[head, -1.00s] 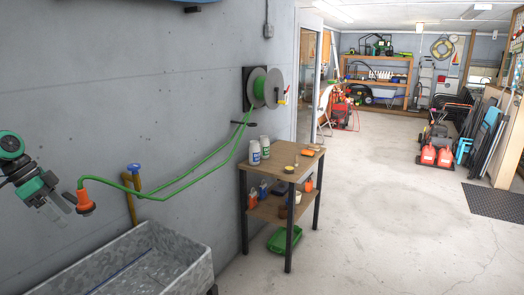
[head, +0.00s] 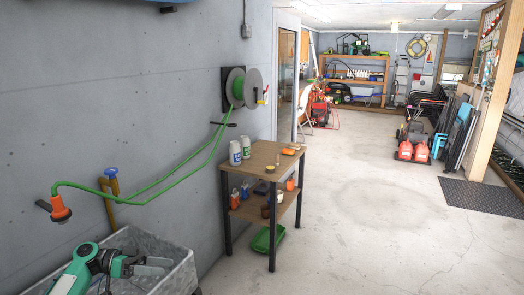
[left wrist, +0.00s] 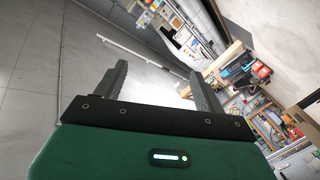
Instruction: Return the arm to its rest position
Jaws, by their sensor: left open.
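My left arm (head: 92,264) is low at the bottom left of the head view, in front of and over the metal trough. My left gripper (head: 155,266) points right and is open. In the left wrist view its two fingers (left wrist: 160,74) stand apart with nothing between them. The orange nozzle (head: 61,212) on the end of the green hose (head: 160,181) hangs at the wall, above and left of the gripper and clear of it. My right arm does not show.
The galvanized trough (head: 184,275) stands against the wall. A wooden table (head: 257,163) with bottles is beyond it, below the hose reel (head: 243,88). A yellow-brown pipe with a blue handle (head: 111,172) is on the wall. Open floor (head: 360,220) lies to the right.

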